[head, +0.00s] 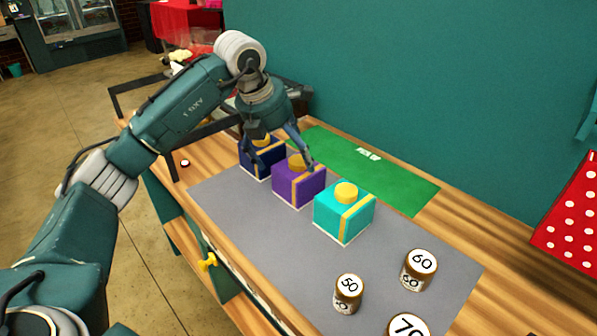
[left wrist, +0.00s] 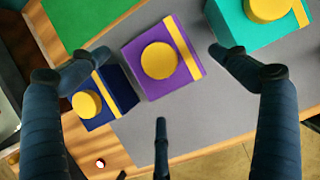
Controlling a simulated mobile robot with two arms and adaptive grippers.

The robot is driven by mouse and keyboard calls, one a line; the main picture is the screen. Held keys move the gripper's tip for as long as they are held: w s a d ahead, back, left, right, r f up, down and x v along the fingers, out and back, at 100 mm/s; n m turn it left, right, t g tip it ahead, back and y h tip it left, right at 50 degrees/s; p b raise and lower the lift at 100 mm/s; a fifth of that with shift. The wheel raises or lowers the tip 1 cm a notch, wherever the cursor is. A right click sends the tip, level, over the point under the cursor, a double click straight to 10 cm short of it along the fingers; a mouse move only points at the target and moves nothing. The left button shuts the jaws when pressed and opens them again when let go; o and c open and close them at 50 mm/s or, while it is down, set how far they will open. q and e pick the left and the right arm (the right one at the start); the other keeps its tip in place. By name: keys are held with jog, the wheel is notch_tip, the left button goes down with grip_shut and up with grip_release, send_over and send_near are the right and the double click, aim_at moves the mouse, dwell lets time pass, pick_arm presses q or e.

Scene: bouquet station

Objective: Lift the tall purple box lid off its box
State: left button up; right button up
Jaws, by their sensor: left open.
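The purple box lid (head: 288,187) has a round yellow knob and a yellow stripe, and sits on its box in the middle of a row of three. A thin pale edge shows at its foot; the rest of the box is hidden. My left gripper (head: 284,166) is open above it, pointing down. In the left wrist view the purple lid (left wrist: 138,60) lies between the spread fingers of my left gripper (left wrist: 158,66), with the knob near the middle. No finger clearly touches it. My right gripper is not in view.
A navy box (head: 249,160) and a teal box (head: 334,212) stand close on either side, on a grey mat (head: 245,222). A green mat (head: 400,185) lies behind. Several numbered jars, one marked 60 (head: 419,270), stand at the front right.

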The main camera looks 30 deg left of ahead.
aim_at(292, 163)
pick_arm(q)
jog(key=f, duration=0.2)
jog(key=d+f+p, duration=0.1)
jog(key=shift+w+f, duration=0.3)
jog(key=shift+f, duration=0.05)
jog(key=shift+w+f, duration=0.25)
jog(key=shift+f, duration=0.2)
jog(key=shift+s, duration=0.15)
jog(key=c, duration=1.4)
